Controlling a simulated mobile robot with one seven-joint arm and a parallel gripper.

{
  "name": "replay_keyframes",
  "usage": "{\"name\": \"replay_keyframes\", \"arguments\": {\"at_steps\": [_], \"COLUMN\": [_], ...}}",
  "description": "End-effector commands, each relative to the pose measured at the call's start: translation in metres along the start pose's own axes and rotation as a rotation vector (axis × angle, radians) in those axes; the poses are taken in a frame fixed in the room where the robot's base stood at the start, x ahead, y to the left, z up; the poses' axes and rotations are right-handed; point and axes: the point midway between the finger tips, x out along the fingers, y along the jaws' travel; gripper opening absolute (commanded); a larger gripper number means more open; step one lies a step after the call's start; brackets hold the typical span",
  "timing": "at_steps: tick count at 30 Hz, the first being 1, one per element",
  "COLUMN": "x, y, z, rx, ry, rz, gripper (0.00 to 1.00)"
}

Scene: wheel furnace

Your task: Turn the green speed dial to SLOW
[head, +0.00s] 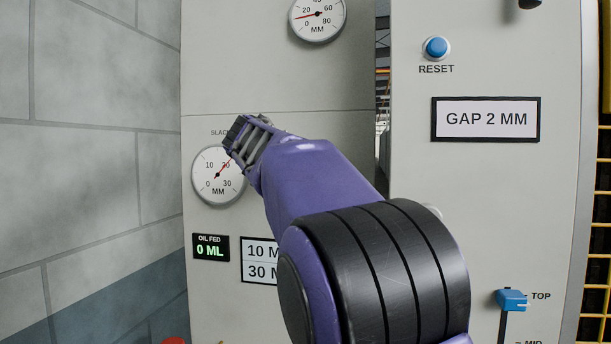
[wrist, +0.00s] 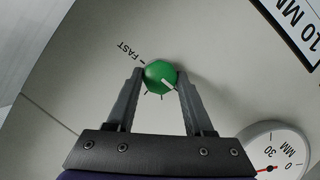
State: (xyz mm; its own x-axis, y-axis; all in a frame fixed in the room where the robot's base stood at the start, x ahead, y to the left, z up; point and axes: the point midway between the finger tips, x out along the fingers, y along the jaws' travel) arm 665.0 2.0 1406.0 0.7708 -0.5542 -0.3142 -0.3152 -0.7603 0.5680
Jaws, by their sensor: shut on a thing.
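The green speed dial (wrist: 159,76) is a round knob on the pale panel in the wrist view. My gripper (wrist: 160,77) is shut on it, with one finger on each side. A white pointer line on the dial points to the lower right in that view. The word FAST (wrist: 129,50) and a tick mark are at the upper left of the dial, and more ticks lie below it. No SLOW label can be seen. In the head view my gripper (head: 240,132) is against the panel above the slack gauge, and the dial is hidden.
The slack gauge (head: 218,175), an OIL FED display (head: 210,248) and a 10/30 MM sign (head: 258,262) sit below my gripper. A blue RESET button (head: 437,47), a GAP 2 MM sign (head: 486,119) and a blue slider (head: 511,300) are on the right panel. A wall (head: 90,130) stands at left.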

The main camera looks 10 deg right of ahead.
Motion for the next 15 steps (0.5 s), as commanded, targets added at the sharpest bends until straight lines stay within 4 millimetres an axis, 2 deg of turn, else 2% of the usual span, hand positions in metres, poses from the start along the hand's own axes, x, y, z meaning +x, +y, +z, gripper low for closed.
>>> {"name": "replay_keyframes", "arguments": {"at_steps": [6,7,11,15], "x": [0.0005,0.0005,0.0004,0.0003], "y": [0.0004,0.0004,0.0003,0.0002], "z": [0.0004,0.0004,0.0004,0.0004], "rx": [-0.002,-0.002,-0.001,-0.001], "ry": [-0.001,-0.001,-0.001,-0.001], "rz": [0.002,0.002,0.001,0.001], "gripper": [0.0,0.58,0.81,0.81]}}
